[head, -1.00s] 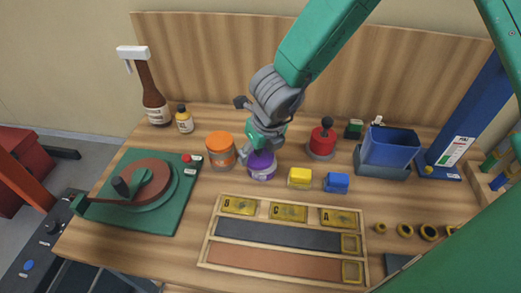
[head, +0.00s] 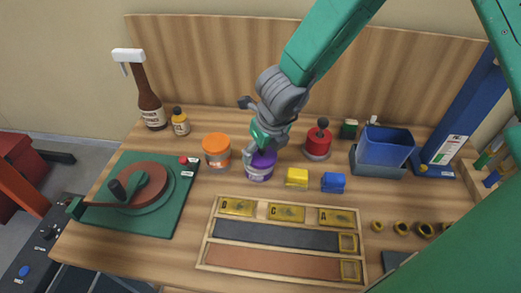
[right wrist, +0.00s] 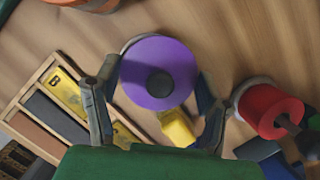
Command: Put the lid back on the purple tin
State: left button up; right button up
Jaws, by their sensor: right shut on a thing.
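The purple tin (head: 259,174) stands upright on the bench, right of the orange tin (head: 216,152). My right gripper (head: 262,153) is over its top. In the right wrist view, my right gripper (right wrist: 158,90) has one finger on each side of the round purple lid (right wrist: 150,65), which has a dark knob, and is shut on it. The lid is over the tin, whose pale rim shows past the lid's upper left edge. I cannot tell whether the lid rests fully on the tin. My left gripper is not in view.
A yellow block (head: 297,178) and a blue block (head: 333,183) lie close to the right of the tin. A red tin (head: 318,145) with a black knob stands behind them. A wooden rack (head: 283,232) lies in front. A green turntable base (head: 150,215) is left.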

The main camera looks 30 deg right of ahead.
jog(key=shift+d, duration=0.45)
jog(key=shift+d+f, duration=0.2)
jog(key=shift+d, duration=0.5)
jog(key=shift+a, duration=0.35)
jog(key=shift+a+r, duration=0.2)
jog(key=shift+a, duration=0.8)
jog(key=shift+d+f, duration=0.15)
jog(key=shift+d, duration=0.25)
jog(key=shift+a, duration=0.4)
jog(key=shift+a+r, duration=0.2)
jog(key=shift+a, duration=0.65)
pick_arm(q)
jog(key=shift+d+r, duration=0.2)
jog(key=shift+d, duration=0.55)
pick_arm(e)
jog(key=shift+d+f, duration=0.1)
jog(key=shift+d, duration=0.3)
jog(key=shift+a, duration=0.15)
